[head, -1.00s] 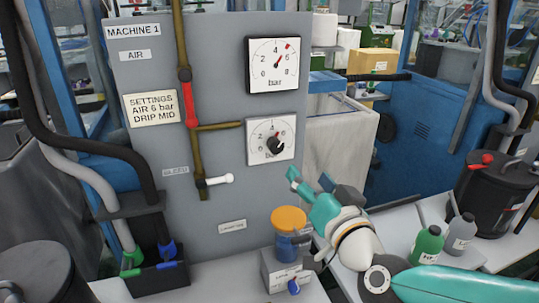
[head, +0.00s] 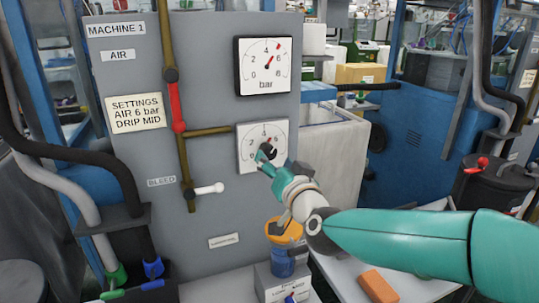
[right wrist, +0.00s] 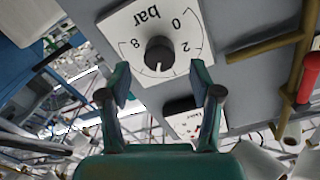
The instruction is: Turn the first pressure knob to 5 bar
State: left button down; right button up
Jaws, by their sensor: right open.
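The black pressure knob (right wrist: 159,52) sits on a white square dial plate (head: 276,132), the lower of two, on the grey panel. A pale mark on the knob points down in the right wrist view; the number there is not readable. My right gripper (head: 264,156) is open in front of the knob and hides much of it. In the right wrist view its two fingers (right wrist: 162,100) stand apart below the knob, apparently not touching it. The upper gauge (head: 264,66) has a dark needle pointing up and right and a red mark near 6. My left gripper is not in view.
A settings sign (head: 135,112) reads AIR 6 bar, DRIP MID. A brass pipe with a red lever (head: 178,107) and a white bleed handle (head: 208,189) is left of the dials. An orange-lidded jar (head: 284,232) stands below my right gripper. An orange block (head: 378,286) lies at right.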

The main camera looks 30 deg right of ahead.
aim_at(270, 155)
jog(key=shift+x, duration=2.4)
jog(key=c, duration=1.1)
jog(key=shift+n, duration=0.3)
jog(key=shift+c, duration=0.2)
jog(key=o, duration=1.1)
jog(key=shift+o, duration=0.2)
